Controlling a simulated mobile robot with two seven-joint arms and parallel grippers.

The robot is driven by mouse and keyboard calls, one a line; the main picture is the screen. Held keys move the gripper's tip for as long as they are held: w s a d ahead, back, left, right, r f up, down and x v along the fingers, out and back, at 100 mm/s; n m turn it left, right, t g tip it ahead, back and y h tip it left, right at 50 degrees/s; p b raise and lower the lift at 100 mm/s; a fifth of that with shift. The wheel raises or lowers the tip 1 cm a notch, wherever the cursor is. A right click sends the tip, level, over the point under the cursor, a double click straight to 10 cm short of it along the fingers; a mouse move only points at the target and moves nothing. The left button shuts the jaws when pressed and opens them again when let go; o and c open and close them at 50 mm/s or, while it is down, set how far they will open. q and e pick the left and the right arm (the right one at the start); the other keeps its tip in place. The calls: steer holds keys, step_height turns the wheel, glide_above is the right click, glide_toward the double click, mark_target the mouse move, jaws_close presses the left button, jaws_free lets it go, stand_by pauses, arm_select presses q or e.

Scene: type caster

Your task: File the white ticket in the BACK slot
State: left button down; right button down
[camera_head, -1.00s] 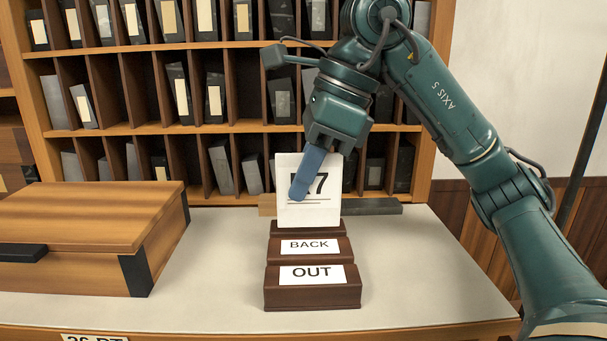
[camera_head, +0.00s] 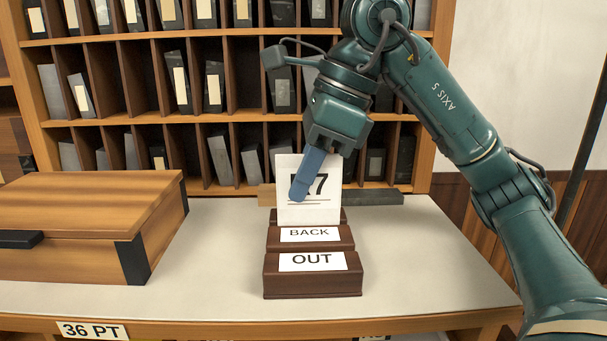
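The white ticket (camera_head: 290,212) stands upright above the stepped brown ticket rack, with a "7" and an underline showing on it. My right gripper (camera_head: 307,185) is shut on the ticket, its blue finger across the front and hiding part of the print. The rack has a BACK block (camera_head: 310,235) and, in front of it, an OUT block (camera_head: 312,275). The ticket's lower edge is behind the BACK block's top, at the rearmost part of the rack. I cannot tell whether it is inside a slot. My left gripper is not in view.
A wooden case (camera_head: 80,225) with black corners stands on the left of the pale tabletop (camera_head: 420,265). A dark bar (camera_head: 370,198) lies behind the rack. Shelves of upright blocks fill the back. The tabletop right of the rack is clear.

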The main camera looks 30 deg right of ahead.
mark_target(298, 155)
steer(key=shift+f+b, duration=0.6)
steer(key=shift+f, duration=0.2)
steer(key=c, duration=1.6)
jaws_free()
steer(key=shift+o, duration=0.2)
steer(key=shift+r, duration=0.1)
step_height(298, 155, up, 2)
steer(key=shift+r+p, duration=0.2)
steer(key=shift+p, duration=1)
steer(key=shift+r+p, duration=1.5)
steer(key=shift+r, duration=0.25)
